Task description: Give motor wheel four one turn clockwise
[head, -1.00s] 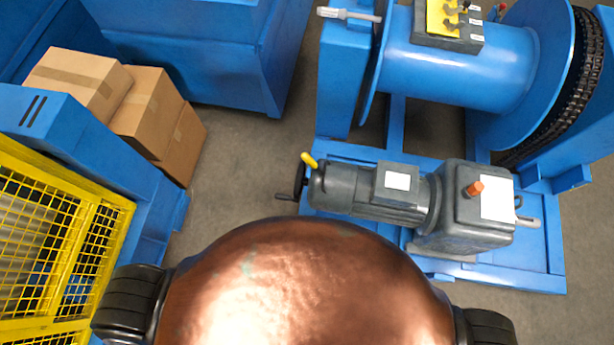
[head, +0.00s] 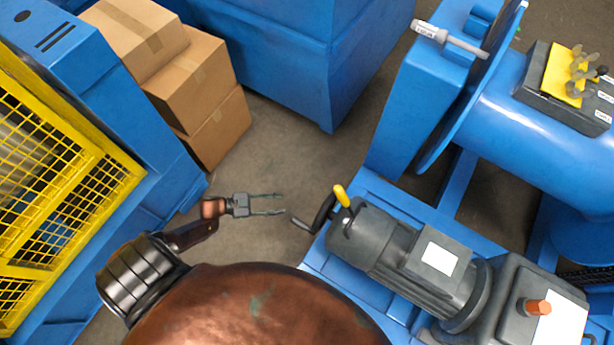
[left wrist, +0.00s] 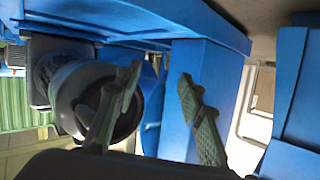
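The motor wheel (head: 323,212) is a dark handwheel on the left end of the grey motor (head: 375,240), with a crank handle (head: 302,224) pointing left. A yellow lever (head: 342,196) sits just above it. My left gripper (head: 283,203) is open and empty, with its fingers pointing right towards the wheel, a short gap from the crank handle. In the left wrist view the open fingers (left wrist: 158,78) stand in front of the round dark wheel (left wrist: 100,108), which the left finger partly covers. No number on the wheel is readable. My right gripper is not in view.
Cardboard boxes (head: 205,95) are stacked behind my left arm. A yellow mesh guard (head: 60,190) stands at the left. A blue frame (head: 365,190) carries the motor, with a blue drum (head: 530,130) behind it. Grey floor (head: 290,140) lies clear between boxes and motor.

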